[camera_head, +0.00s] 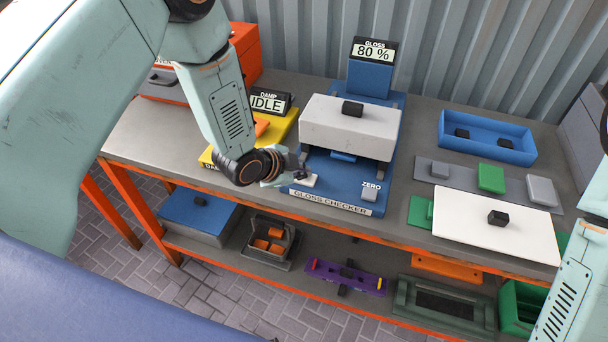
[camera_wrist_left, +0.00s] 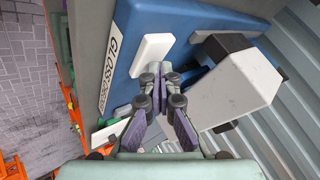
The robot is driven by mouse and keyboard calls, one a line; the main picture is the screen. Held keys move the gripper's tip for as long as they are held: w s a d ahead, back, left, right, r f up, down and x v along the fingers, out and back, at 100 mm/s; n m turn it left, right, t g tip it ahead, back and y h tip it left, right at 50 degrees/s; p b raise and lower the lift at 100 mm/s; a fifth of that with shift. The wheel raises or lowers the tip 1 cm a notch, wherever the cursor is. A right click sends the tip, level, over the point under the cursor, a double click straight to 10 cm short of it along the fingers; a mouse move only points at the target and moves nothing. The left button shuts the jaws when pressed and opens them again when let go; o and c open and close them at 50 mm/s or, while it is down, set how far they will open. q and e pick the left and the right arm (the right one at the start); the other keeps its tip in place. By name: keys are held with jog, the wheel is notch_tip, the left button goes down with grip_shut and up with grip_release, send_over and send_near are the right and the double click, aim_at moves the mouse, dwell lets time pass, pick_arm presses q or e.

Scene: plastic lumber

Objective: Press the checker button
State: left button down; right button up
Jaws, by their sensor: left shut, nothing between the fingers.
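The blue gloss checker (camera_head: 335,197) stands on the workbench, and its display (camera_head: 374,52) reads 80 %. A white block (camera_head: 345,128) with a black knob lies across it. A pale, unlabelled button (camera_head: 305,181) is at its front left; a grey button (camera_head: 369,194) marked ZERO is at its front right. My left gripper (camera_head: 300,178) is shut and empty at the pale button. In the left wrist view, the fingertips (camera_wrist_left: 160,72) are close beside the white button (camera_wrist_left: 152,52); I cannot tell whether they touch. My right gripper is out of view.
A yellow damp unit (camera_head: 222,150) reading IDLE is left of the checker. A blue tray (camera_head: 487,138), several small blocks and a white board (camera_head: 495,230) with a black knob are to the right. The lower shelf holds a purple fixture (camera_head: 347,277) and boxes.

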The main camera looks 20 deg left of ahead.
pick_arm(q)
jog(key=shift+w+a+r+p, duration=0.1)
jog(key=shift+r+p, duration=0.5)
jog(key=shift+r, duration=0.2)
jog(key=shift+r+p, duration=0.45)
jog(key=shift+r, duration=0.1)
notch_tip(320, 180, up, 4)
jog(key=p, duration=0.3)
jog(key=shift+f, duration=0.1)
